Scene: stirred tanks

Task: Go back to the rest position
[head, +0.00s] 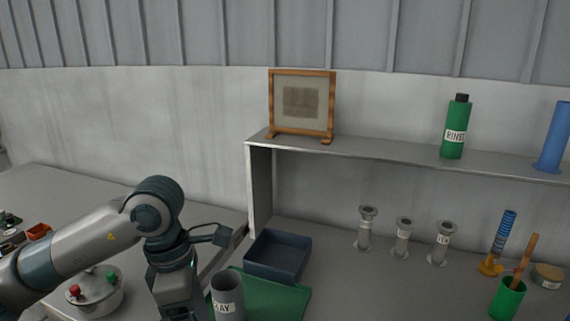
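My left arm (85,243) comes in from the left and bends down at a dark joint (152,214). Its lower part (175,285) points down and runs out of the bottom of the head view, so the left gripper's fingers do not show. It hangs just left of a grey cup (227,295) with a label. Whether the arm touches anything below the picture edge cannot be seen. My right arm and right gripper are not in the head view.
A lidded pot (95,296) stands left of my arm. A green mat (283,296) and dark blue tray (278,257) lie right. A shelf (390,153) holds a framed panel (302,103) and green bottle (456,128). Labelled grey stands (402,238) and a green cup (507,299) stand farther right.

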